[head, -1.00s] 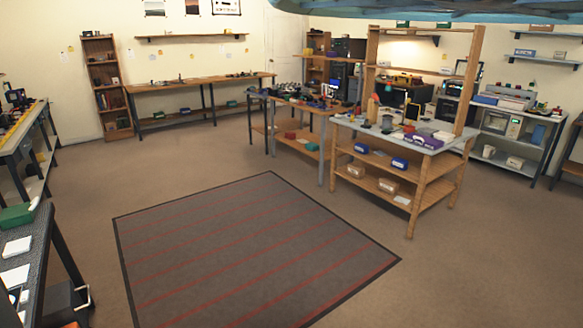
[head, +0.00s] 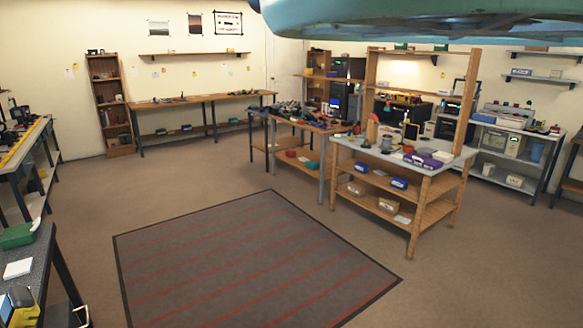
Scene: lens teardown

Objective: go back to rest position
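My gripper is not in this view. A pale blue part of my own body (head: 420,18) hangs across the top right of the head view, close to the camera, and hides the upper wall there. No held object shows.
A striped rug (head: 255,262) lies on open floor in front. A wooden workbench (head: 420,172) with shelves stands right of centre, with another bench (head: 300,124) behind it. A long bench (head: 200,98) lines the back wall. A dark table (head: 38,255) stands at the left edge.

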